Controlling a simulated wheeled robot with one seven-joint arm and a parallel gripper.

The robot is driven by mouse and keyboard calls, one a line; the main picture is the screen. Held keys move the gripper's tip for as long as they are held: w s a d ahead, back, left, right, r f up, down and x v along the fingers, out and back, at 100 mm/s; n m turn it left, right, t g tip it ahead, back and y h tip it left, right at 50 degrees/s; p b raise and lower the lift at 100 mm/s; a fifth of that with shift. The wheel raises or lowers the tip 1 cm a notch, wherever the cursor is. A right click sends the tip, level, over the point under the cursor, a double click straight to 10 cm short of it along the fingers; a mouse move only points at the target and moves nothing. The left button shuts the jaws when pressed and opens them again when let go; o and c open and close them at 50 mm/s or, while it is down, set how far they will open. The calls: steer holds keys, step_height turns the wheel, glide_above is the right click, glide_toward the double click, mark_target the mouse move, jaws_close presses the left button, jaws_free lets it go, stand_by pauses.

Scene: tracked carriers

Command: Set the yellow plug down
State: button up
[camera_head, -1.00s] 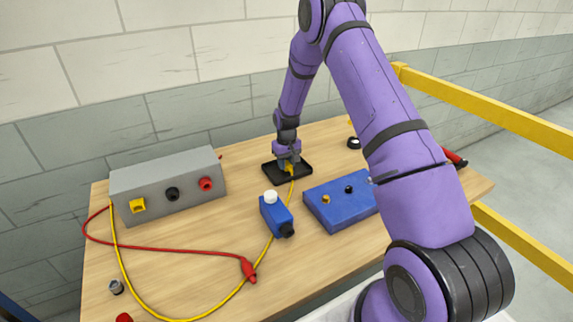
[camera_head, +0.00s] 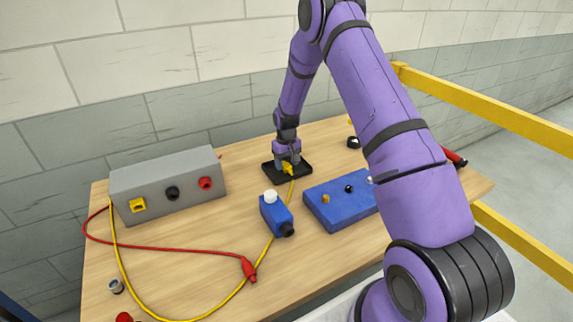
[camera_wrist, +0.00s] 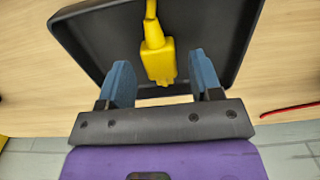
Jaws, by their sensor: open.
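The yellow plug (camera_wrist: 157,62) lies on the black tray (camera_wrist: 96,40) in the wrist view, with its yellow cable running off past the tray's rim. In the head view the plug (camera_head: 287,169) shows small on the tray (camera_head: 304,171) at the back of the table. My gripper (camera_wrist: 163,75) is open, with one blue finger on each side of the plug. Gaps show between the plug and both fingers. In the head view my gripper (camera_head: 287,163) is low over the tray and partly hides it.
A grey box (camera_head: 170,189) with sockets stands at the left. A blue bottle-like object (camera_head: 274,215) and a blue box (camera_head: 337,206) with posts stand in front of the tray. A red cable (camera_head: 180,249) and red plug (camera_head: 249,268) lie on the table (camera_head: 200,275). Yellow rails (camera_head: 490,105) run at right.

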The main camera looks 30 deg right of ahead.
step_height(320, 180, up, 12)
step_height(320, 180, up, 13)
steer(key=t, duration=0.1)
glide_above(286, 165)
steer(key=s+a, duration=0.3)
steer(key=s, duration=0.3)
steer(key=s+a+r+t, duration=0.2)
steer(key=s+a+r, duration=0.2)
steer(key=s+r, duration=0.85)
steer(key=s+a+r+t, duration=0.1)
steer(key=s+r, duration=0.1)
steer(key=s, duration=1)
steer(key=s+a+r+t, duration=0.1)
steer(key=s+a+r, duration=0.1)
steer(key=s, duration=1)
steer(key=shift+s+a+r, duration=0.15)
steer(key=shift+r, duration=0.25)
